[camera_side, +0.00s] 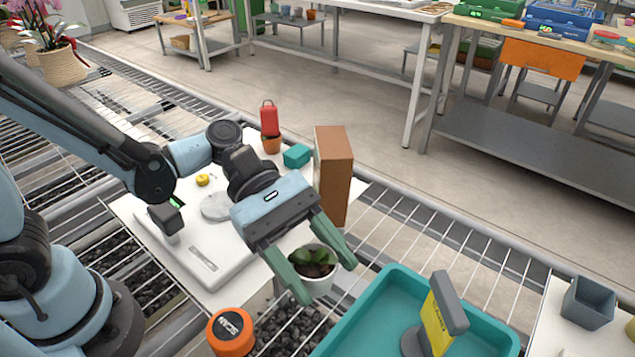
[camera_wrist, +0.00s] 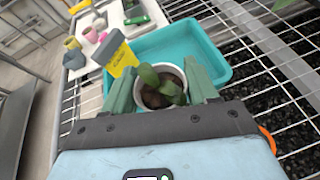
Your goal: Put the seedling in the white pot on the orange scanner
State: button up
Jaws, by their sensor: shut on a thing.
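The white pot (camera_side: 322,284) holds dark soil and a seedling (camera_side: 318,256) with broad green leaves. My gripper (camera_side: 328,279) is shut on this pot, one green finger on each side. The pot looks upright and seems held above the wire bench, beside the teal tray. In the wrist view the seedling (camera_wrist: 150,76) and the white pot's rim (camera_wrist: 162,68) show between the fingers. The orange scanner (camera_side: 231,333), a round unit with a dark labelled top, is at the lower left of the pot in the side view. Its top is empty. Only an orange edge (camera_wrist: 268,139) shows at the right in the wrist view.
A teal tray (camera_side: 385,290) lies right of the pot, with a yellow sign on a grey stand (camera_side: 440,315) at it. A brown box (camera_side: 333,175) stands behind the gripper. A white scale (camera_side: 205,262) is at the left. A grey pot (camera_side: 588,302) is far right.

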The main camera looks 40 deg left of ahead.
jog(key=w+a+r+n+t+y, duration=0.1)
jog(key=w+a+r+n+t, duration=0.35)
jog(key=w+a, duration=0.2)
jog(key=w+a+r+n+t+y, duration=0.2)
jog(key=w+a+r+n+t, duration=0.1)
jog(key=w+a+n+t, duration=0.3)
jog(key=w+a+r+n+t+y, duration=0.2)
jog(key=a+r+n+t+y, duration=0.2)
jog(key=a, duration=0.8)
notch_tip(320, 180, up, 4)
jog(key=shift+w+a+r+n+t+y, duration=0.2)
jog(key=shift+w+n+t+y, duration=0.15)
jog(key=shift+n+y, duration=0.8)
jog(key=shift+d, duration=0.15)
